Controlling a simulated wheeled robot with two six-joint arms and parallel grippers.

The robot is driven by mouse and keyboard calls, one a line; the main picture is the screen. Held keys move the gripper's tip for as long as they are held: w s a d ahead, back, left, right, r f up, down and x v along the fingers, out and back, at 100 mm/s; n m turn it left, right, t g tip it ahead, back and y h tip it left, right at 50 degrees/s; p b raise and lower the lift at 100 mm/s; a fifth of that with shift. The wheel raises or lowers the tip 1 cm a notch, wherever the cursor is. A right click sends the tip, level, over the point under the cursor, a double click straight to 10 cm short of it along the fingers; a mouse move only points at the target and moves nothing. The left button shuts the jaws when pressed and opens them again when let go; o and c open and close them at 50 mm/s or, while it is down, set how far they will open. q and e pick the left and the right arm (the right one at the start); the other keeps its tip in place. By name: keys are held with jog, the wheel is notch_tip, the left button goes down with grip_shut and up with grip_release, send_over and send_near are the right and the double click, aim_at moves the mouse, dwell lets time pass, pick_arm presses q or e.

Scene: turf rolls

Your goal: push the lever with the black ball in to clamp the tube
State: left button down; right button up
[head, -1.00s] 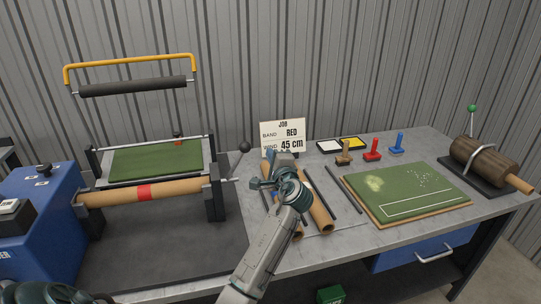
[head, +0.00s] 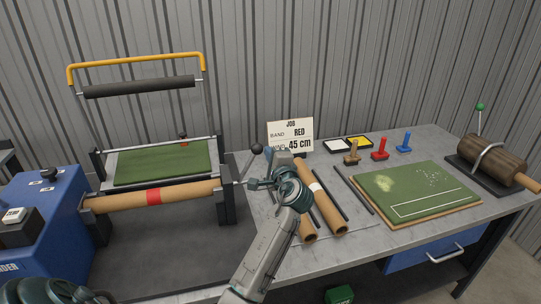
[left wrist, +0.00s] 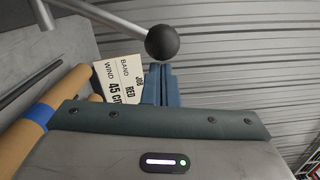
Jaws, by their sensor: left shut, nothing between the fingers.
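The lever's black ball (head: 256,148) tops a thin rod at the right end of the roller stand. The cardboard tube (head: 190,191) with a red band lies level along the stand's front, its right end by the lever's base. My left gripper (head: 283,153) is shut and empty, just right of the ball, pointing towards the wall. In the left wrist view the shut blue fingers (left wrist: 158,85) are beside the ball (left wrist: 162,42), almost meeting it; I cannot tell if they touch. My right gripper is not in view.
A job card (head: 290,135) stands behind the gripper. Loose cardboard tubes (head: 329,208) and dark rods lie to its right. A green turf board (head: 418,190), stamps and a log clamp (head: 492,158) are further right. A blue machine (head: 45,215) stands left.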

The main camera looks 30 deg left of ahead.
pick_arm(q)
jog(key=shift+s+a+r+n, duration=0.5)
jog(key=shift+s+r+n, duration=0.1)
jog(key=shift+n, duration=0.2)
jog(key=s+a+r+n+b, duration=0.1)
jog(key=s+a+r+n, duration=0.1)
jog(key=s+a+n, duration=0.4)
jog(key=shift+s+r, duration=0.15)
jog(key=shift+s, duration=0.25)
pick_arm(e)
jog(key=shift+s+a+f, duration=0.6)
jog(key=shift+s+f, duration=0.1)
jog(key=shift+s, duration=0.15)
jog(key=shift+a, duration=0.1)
